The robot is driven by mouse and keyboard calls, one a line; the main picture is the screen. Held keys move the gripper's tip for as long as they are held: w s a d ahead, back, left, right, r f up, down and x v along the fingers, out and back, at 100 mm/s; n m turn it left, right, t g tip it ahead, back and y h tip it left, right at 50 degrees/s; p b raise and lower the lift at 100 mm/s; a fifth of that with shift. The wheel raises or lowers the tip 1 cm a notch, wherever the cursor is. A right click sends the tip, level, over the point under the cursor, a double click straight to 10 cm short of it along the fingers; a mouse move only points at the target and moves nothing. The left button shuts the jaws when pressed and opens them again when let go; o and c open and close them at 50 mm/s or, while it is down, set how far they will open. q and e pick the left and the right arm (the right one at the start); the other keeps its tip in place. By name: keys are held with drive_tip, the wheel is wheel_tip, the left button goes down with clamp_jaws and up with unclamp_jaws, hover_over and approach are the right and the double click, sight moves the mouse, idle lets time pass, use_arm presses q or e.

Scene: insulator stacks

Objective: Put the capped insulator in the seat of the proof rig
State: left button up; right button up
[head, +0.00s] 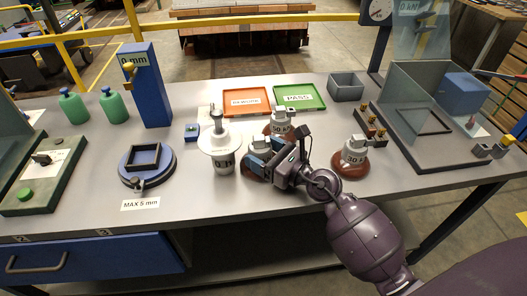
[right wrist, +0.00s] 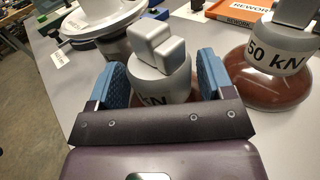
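Brown insulators with grey metal caps stand on the bench. One insulator (right wrist: 160,78), its cap marked "kN", is between the fingers of my right gripper (right wrist: 162,82); that gripper shows at the bench middle in the head view (head: 262,152). Its blue fingers straddle the cap, apparently with a gap, so it looks open. This insulator is mostly hidden in the head view. A 50 kN insulator (head: 279,128) stands behind, another capped one (head: 353,155) to the right. The proof rig (head: 400,130) is at the right, with a dark square seat (head: 428,120). My left gripper is not in view.
A white-disc insulator (head: 220,140) with an upright pin stands just left of my gripper. An orange REWORK tray (head: 246,111), a green PASS tray (head: 298,105) and a grey bin (head: 346,87) are behind. A blue gauge stand (head: 147,85) is at the left. The front edge is clear.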

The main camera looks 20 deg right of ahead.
drive_tip(key=shift+o, duration=0.7)
